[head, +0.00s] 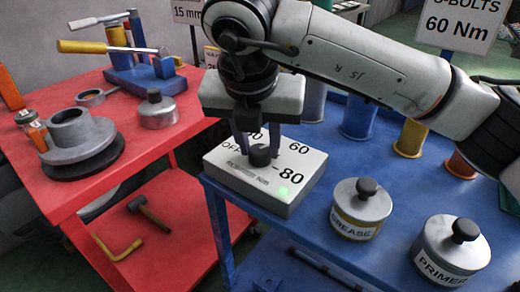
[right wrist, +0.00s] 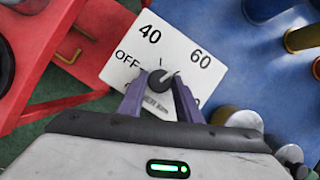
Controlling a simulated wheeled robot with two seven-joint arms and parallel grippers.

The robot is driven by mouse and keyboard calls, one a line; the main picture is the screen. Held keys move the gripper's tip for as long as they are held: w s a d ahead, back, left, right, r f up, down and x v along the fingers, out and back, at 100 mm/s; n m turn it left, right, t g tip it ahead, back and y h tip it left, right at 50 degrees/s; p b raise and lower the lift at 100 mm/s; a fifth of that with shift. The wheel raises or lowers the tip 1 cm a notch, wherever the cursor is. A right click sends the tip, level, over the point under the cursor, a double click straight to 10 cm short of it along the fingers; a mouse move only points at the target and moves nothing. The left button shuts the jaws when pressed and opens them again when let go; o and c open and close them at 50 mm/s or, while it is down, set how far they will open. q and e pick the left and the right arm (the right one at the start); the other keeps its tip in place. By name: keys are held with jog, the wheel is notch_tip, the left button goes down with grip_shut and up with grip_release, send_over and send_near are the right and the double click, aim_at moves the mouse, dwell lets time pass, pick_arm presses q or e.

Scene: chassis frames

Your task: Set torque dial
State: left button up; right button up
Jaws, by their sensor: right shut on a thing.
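The torque dial box (head: 290,200) is a pale box at the near left corner of the blue table. Its top carries OFF, 40, 60 and 80 marks, and a small green light glows on it. The dark round knob (head: 260,156) also shows in the right wrist view (right wrist: 158,82), where a light mark on it seems to point up and right, towards the 60. My right gripper (head: 258,145) reaches down from above, its purple fingers shut on the knob from both sides. A sign (head: 462,22) reads "60 Nm". My left gripper is out of view.
Grease (head: 361,210) and primer (head: 450,250) tins stand right of the box on the blue table (head: 400,205). Coloured cylinders stand behind. A red cart (head: 100,95) at left holds a flanged part (head: 78,135), a lidded tin and a clamp-like tool.

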jog(key=shift+a+f+m+h+b, duration=0.1)
jog(key=shift+m+h+b, duration=0.3)
jog(key=shift+m, duration=0.6)
jog(key=o, duration=1)
jog(key=p+v, duration=0.2)
jog(key=v, duration=0.8)
jog(key=shift+w+r, duration=0.1)
jog(key=shift+r, duration=0.15)
